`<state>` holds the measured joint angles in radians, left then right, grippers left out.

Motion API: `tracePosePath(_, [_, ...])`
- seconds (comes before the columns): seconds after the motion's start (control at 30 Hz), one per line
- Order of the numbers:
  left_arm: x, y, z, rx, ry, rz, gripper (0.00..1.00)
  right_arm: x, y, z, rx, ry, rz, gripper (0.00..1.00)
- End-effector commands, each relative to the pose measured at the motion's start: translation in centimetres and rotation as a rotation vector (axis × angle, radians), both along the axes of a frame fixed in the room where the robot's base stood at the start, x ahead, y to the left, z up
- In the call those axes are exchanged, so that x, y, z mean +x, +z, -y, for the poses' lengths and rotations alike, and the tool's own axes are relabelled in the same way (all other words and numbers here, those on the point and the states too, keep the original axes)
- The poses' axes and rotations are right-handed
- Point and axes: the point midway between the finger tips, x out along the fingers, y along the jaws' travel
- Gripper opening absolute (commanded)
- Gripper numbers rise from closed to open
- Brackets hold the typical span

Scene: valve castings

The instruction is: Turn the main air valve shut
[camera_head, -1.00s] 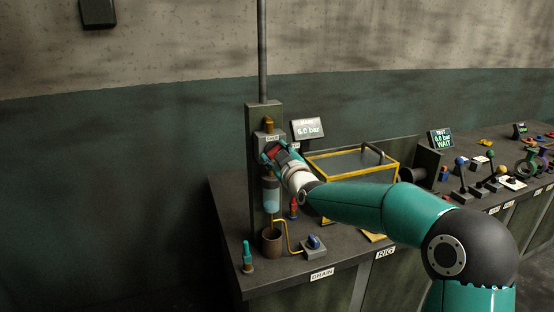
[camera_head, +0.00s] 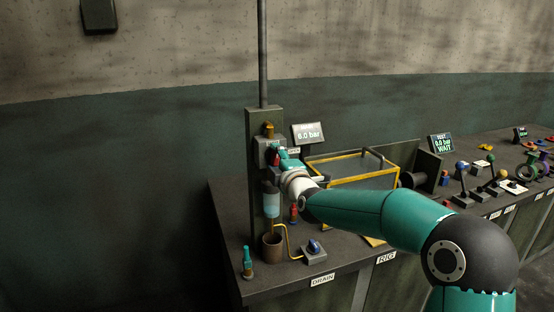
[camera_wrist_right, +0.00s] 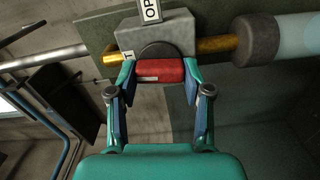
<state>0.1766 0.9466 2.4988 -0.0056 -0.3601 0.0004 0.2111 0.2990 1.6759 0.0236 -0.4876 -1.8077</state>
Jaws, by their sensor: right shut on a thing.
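The main air valve has a red handle (camera_wrist_right: 160,70) in front of a grey block (camera_wrist_right: 158,36) on the upright panel (camera_head: 255,190). In the right wrist view the handle lies crosswise between the fingertips of my right gripper (camera_wrist_right: 160,76), which is shut on it. In the head view my right gripper (camera_head: 278,157) is at the valve, and its fingers partly cover the red handle. An "OPEN" label (camera_wrist_right: 151,10) is on the block, partly cut off. A second label beside it is mostly hidden. My left gripper is not in view.
A display (camera_head: 308,133) beside the panel seems to read 6.0 bar. A clear bowl (camera_head: 271,204) hangs below the valve, above a brown cup (camera_head: 272,246). A blue knob (camera_head: 314,246) sits near the front edge.

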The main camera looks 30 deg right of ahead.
Motion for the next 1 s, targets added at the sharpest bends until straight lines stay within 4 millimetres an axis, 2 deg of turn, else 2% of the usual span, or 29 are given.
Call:
tracePosePath(0.3, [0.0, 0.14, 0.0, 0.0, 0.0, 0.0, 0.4, 0.08, -0.57, -0.29, -0.118, 0.007, -0.04, 0.15])
tracePosePath(0.8, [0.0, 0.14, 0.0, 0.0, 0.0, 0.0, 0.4, 0.1, -0.79, -0.38, -0.137, 0.01, -0.049, 0.15])
tracePosePath(0.83, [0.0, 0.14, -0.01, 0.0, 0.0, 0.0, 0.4, 0.1, -0.8, -0.38, -0.137, 0.01, -0.049, 0.53])
tracePosePath(0.97, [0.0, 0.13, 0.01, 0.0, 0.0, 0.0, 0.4, 0.1, -0.73, -0.34, -0.137, 0.009, -0.047, 0.75])
tracePosePath(1.0, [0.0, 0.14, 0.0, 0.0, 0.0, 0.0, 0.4, 0.1, -0.66, -0.31, -0.136, 0.007, -0.045, 0.75])
